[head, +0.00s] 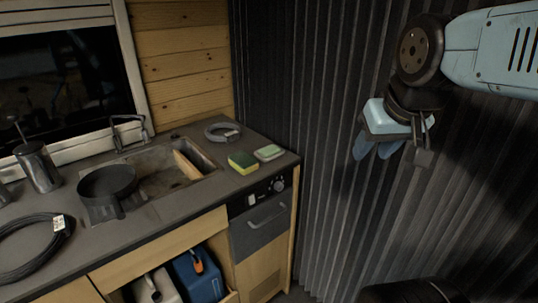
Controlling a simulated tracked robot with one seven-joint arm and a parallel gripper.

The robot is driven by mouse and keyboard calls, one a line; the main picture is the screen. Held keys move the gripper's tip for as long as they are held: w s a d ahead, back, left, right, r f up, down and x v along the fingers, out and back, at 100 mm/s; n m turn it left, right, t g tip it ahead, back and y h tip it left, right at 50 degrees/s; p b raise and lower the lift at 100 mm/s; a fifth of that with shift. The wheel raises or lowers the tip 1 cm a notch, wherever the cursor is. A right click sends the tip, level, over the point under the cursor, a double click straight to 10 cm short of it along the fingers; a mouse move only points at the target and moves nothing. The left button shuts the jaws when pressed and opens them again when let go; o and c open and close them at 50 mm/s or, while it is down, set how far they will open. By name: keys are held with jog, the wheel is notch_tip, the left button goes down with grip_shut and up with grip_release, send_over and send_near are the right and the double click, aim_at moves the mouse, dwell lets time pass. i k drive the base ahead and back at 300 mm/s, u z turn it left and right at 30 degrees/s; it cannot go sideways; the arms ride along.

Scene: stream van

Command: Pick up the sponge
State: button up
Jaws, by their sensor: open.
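A sponge (243,162), yellow with a dark green top, lies flat on the dark counter (222,180) near its right end, to the right of the sink. My gripper (391,151) is in the upper right of the head view, pointing down. It is open with nothing seen between its fingers. It hangs in the air in front of the corrugated wall, to the right of the counter and well apart from the sponge.
A pale green, flat block (269,152) lies close beside the sponge on its right. A grey ring-shaped item (223,132) lies behind it. The sink (165,170) holds a wooden piece, and a black pan (107,181) stands at its left. A coiled cable (30,245) lies front left.

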aim_at(244, 164)
jog(key=u, duration=0.95)
jog(key=i, duration=0.1)
jog(key=z, duration=2.35)
jog(key=k, duration=1.25)
jog(key=u, duration=1.4)
jog(key=i, duration=1)
jog(key=z, duration=0.05)
